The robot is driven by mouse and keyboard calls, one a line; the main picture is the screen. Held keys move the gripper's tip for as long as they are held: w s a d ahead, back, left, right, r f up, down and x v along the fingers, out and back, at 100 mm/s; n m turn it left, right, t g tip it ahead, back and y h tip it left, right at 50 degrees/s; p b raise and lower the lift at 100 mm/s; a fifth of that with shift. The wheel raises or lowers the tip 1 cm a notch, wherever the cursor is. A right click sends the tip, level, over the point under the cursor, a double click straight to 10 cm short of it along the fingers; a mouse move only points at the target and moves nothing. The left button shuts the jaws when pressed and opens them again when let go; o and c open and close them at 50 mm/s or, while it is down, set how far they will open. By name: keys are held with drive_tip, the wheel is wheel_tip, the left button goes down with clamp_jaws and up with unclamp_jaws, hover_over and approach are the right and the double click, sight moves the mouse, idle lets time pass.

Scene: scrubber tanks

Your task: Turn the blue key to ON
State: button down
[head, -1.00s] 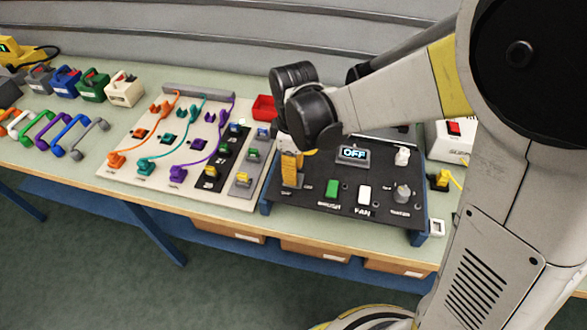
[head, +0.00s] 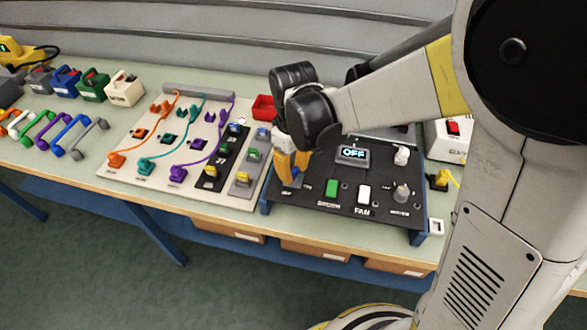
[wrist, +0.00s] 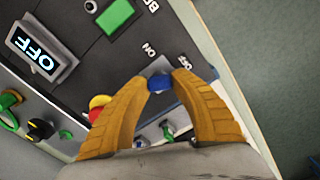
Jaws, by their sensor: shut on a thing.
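The blue key (wrist: 159,83) sits in the dark control panel, and in the wrist view the yellow fingertips of my gripper (wrist: 160,85) are closed on both sides of it. In the head view my gripper (head: 293,173) reaches down to the left part of the panel (head: 320,203), with a bit of blue showing between its fingers. ON and a partly readable second label are printed beside the key. The panel's display (head: 352,154) reads OFF, also in the wrist view (wrist: 36,48).
On the panel are a green switch (head: 332,187), a white switch (head: 364,194) and a grey knob (head: 402,193). Left of it is a pale board (head: 135,165) with coloured cables. A red bin (head: 263,106) stands behind. The bench's front edge lies close below the panel.

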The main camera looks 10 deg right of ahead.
sight(294, 170)
drive_tip(key=m, duration=0.6)
drive_tip(key=shift+m, duration=0.3)
idle(0.4)
drive_tip(key=c, duration=1.1)
unclamp_jaws()
drive_tip(key=shift+o, duration=0.2)
wheel_tip(294, 170, up, 12)
drive_tip(key=shift+d, duration=0.1)
